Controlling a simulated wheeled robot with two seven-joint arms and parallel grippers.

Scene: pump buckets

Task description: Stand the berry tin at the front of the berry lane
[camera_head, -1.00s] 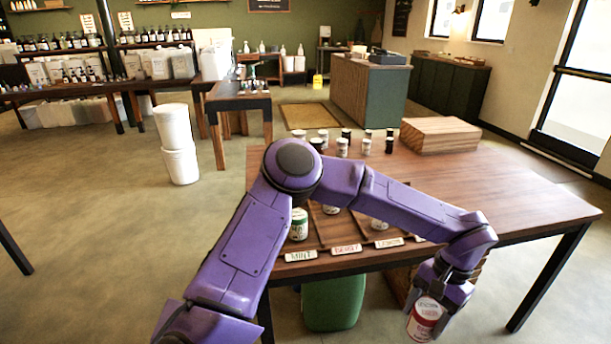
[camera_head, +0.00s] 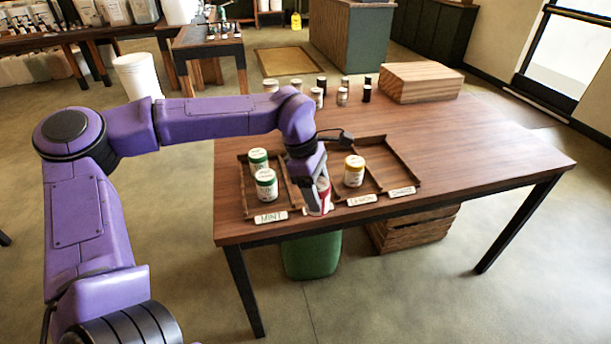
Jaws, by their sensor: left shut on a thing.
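My left gripper (camera_head: 318,192) is shut on the berry tin (camera_head: 325,199), a white tin with red on it, at the front of the lane tray (camera_head: 247,193). The tin is between the mint lane and the lemon lane, and my gripper covers much of it. I cannot tell whether its base touches the tray. The berry label is hidden behind the tin and gripper. Two green-lidded mint tins (camera_head: 266,184) stand in the left lane behind the mint label (camera_head: 271,217). A yellow-lidded tin (camera_head: 354,171) stands in the lemon lane behind its label (camera_head: 362,200). My right gripper is not in view.
The wooden table (camera_head: 480,160) is clear on its right side. Several small jars (camera_head: 343,96) and a wooden box (camera_head: 421,82) stand at the back. A green bin (camera_head: 312,258) and a wooden crate (camera_head: 415,230) are below the table.

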